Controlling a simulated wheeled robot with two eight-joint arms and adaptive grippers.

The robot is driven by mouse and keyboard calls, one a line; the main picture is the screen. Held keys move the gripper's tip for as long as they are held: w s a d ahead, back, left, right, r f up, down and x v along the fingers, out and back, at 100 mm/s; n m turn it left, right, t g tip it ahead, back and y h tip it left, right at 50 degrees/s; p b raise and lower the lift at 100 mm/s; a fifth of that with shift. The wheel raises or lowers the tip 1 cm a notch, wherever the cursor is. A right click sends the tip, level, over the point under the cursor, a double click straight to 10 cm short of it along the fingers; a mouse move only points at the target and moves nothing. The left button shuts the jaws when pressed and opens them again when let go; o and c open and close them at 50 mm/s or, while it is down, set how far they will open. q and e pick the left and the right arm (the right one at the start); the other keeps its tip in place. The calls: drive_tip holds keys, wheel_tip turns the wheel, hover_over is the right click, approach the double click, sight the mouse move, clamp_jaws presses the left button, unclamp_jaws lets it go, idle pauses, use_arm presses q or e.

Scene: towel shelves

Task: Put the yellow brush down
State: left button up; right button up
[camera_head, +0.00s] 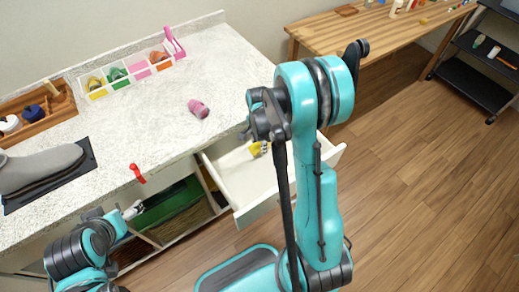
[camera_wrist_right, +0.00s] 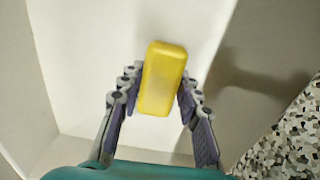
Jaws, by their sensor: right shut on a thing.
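The yellow brush (camera_wrist_right: 163,80) is between the two fingers of my right gripper (camera_wrist_right: 158,98), which is shut on it. In the head view the yellow brush (camera_head: 256,149) shows only in part, inside the open white drawer's (camera_head: 243,183) outline, with my right arm covering much of this area. The wrist view shows white drawer surfaces behind the brush. I cannot tell whether the brush touches the drawer floor. My left gripper (camera_head: 132,210) is low at the left, in front of the counter's open compartments; its fingers are too small to read.
The speckled counter (camera_head: 150,120) carries a pink rolled item (camera_head: 198,108), a red item (camera_head: 137,173), a divided tray (camera_head: 108,92), a wooden box (camera_head: 60,115) and grey cloth on a dark mat (camera_head: 84,160). A wooden table (camera_head: 385,30) and black cart (camera_head: 470,80) stand at the right.

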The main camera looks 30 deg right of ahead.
use_arm(q)
drive_tip(key=shift+f, duration=0.45)
use_arm(e)
drive_tip(key=shift+f, duration=0.8)
use_arm(q)
drive_tip(key=shift+f, duration=0.1)
use_arm(e)
drive_tip(key=shift+f, duration=0.1)
drive_tip(key=o, duration=1.1)
